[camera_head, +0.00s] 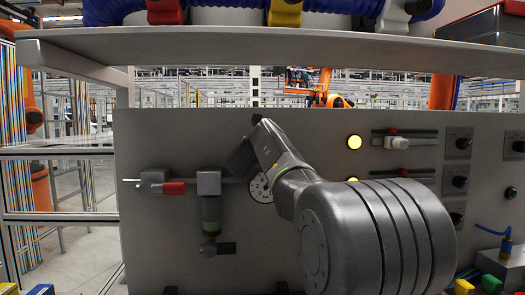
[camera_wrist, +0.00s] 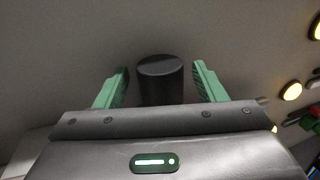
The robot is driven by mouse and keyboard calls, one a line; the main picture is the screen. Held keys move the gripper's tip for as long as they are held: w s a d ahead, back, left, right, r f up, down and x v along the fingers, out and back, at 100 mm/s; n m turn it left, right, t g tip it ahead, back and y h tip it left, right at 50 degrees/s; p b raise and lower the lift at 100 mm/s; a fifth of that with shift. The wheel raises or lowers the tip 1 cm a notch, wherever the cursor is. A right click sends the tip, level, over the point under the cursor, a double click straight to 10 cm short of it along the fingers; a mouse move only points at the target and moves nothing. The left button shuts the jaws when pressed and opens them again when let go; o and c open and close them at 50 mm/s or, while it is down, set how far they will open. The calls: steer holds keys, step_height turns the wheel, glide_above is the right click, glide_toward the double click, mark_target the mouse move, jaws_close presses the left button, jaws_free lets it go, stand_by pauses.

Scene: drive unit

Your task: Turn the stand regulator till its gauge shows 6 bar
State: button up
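A dark round knob (camera_wrist: 160,85), which looks like the regulator's, stands between the two green fingers of my gripper (camera_wrist: 161,69) in the wrist view. The fingers are open, with a gap on each side of the knob. In the head view my arm covers the knob, and the dark gripper body (camera_head: 244,160) is in front of the panel. A white round gauge (camera_head: 260,188) shows partly beside my arm. Its needle and reading cannot be made out.
The grey panel (camera_head: 150,240) carries a pipe with a red-handled valve (camera_head: 173,188) and a filter bowl (camera_head: 211,210) left of the gauge. Yellow lamps (camera_head: 354,142), slides and dark knobs (camera_head: 460,182) are to the right. A shelf (camera_head: 280,45) crosses above.

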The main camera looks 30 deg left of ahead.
steer(key=b+v, duration=0.1)
steer(key=v, duration=1.2)
steer(key=shift+s, duration=0.4)
steer(key=shift+w, duration=0.1)
steer(key=p+x, duration=0.1)
steer(key=x, duration=1.2)
steer(key=shift+w, duration=0.35)
